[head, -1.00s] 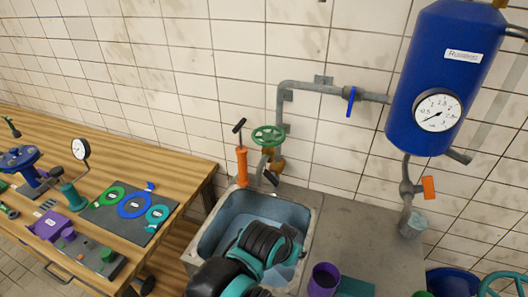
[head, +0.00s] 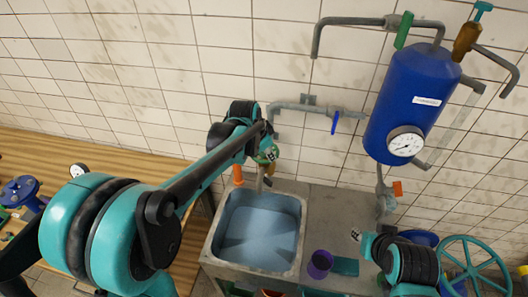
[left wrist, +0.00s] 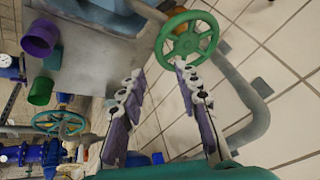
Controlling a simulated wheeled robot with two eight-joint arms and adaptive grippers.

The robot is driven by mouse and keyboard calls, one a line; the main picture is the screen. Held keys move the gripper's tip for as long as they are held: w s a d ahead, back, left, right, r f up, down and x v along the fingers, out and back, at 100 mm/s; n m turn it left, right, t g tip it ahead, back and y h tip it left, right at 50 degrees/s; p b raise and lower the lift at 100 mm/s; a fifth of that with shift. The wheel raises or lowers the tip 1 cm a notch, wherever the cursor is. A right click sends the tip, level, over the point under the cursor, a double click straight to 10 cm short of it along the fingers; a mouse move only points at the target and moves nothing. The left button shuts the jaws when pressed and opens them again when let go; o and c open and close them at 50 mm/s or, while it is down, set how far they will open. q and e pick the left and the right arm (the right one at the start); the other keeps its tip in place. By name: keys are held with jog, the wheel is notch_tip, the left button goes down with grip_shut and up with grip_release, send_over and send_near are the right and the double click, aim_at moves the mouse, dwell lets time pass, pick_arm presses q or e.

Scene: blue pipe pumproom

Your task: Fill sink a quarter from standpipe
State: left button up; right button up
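The sink (head: 303,222) is set in a grey bench; its inside looks blue, and I cannot tell how much water it holds. The grey standpipe (head: 290,106) runs along the wall above it, with a blue lever (head: 335,123) and a green handwheel (head: 271,153). The spout (head: 260,182) points down at the sink's back edge. My left arm reaches to the handwheel and covers part of it. In the left wrist view my left gripper (left wrist: 157,72) is open and empty, its fingertips close to the green handwheel (left wrist: 187,37).
A blue tank (head: 405,100) with a gauge hangs right of the pipe. An orange-handled valve (head: 397,188) is below it. A purple cup (head: 319,264) stands right of the sink. A large teal wheel (head: 472,265) is at lower right. The wooden workbench (head: 110,140) lies left.

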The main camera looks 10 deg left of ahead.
pick_arm(q)
jog(key=x, duration=0.6)
jog(key=shift+w+f, duration=0.15)
grip_shut()
